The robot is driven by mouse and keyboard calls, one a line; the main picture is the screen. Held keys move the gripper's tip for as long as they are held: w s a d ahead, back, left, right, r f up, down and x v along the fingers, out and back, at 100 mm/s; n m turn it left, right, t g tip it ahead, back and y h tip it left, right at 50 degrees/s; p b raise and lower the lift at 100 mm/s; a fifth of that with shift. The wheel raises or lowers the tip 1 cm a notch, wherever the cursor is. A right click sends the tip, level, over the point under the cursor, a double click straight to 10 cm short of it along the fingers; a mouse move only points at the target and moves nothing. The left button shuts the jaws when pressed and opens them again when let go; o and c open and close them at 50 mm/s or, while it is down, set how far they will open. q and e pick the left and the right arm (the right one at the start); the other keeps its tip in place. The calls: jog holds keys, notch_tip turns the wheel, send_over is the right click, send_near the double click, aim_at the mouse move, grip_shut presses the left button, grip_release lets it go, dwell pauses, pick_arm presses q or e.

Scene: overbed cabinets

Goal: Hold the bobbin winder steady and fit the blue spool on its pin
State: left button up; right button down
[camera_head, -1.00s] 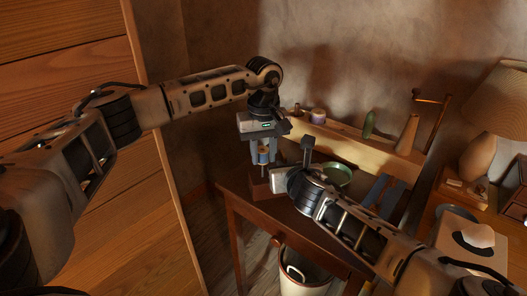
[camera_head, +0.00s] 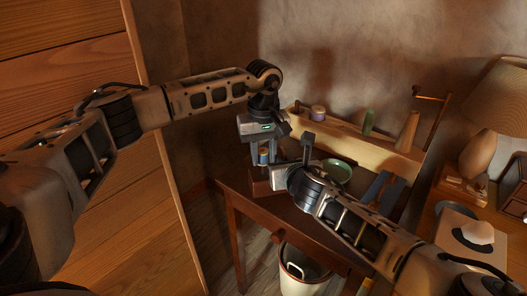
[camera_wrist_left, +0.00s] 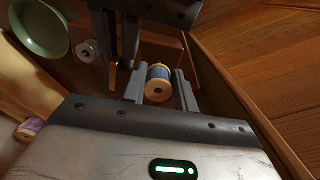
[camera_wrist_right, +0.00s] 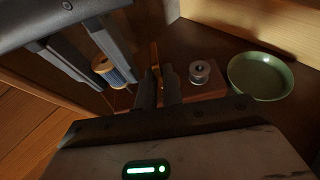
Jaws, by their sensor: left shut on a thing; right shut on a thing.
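The blue spool (camera_head: 263,158), with pale wooden ends, is gripped between the fingers of my left gripper (camera_wrist_left: 158,88). It hangs upright above the winder's base in the head view. The bobbin winder has a red-brown block base (camera_wrist_right: 207,87) with a silver disc (camera_wrist_right: 199,71) on it; the disc also shows in the left wrist view (camera_wrist_left: 88,49). My right gripper (camera_wrist_right: 158,88) is shut at the winder, with a brass-coloured piece (camera_wrist_right: 155,55) beside its fingertips. The pin under the spool is hidden, so I cannot tell whether they touch.
A green dish (camera_head: 336,170) stands on the table close to my right gripper. A wooden shelf (camera_head: 350,139) with a purple spool (camera_head: 318,111), a green object (camera_head: 368,122) and a cone (camera_head: 408,132) runs behind. A white bucket (camera_head: 303,272) stands below.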

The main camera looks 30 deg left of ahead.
aim_at(264, 165)
pick_arm(q)
jog(key=shift+f, duration=1.8)
jog(key=o, duration=1)
jog(key=shift+r, duration=0.2)
pick_arm(e)
jog(key=shift+s+a, duration=0.1)
jog(key=shift+s, duration=0.05)
pick_arm(q)
notch_tip(264, 165, up, 10)
jog(key=shift+r, duration=0.85)
pick_arm(e)
jog(key=shift+w, duration=0.2)
jog(key=c, duration=1.5)
grip_release()
jog(key=shift+o, duration=0.2)
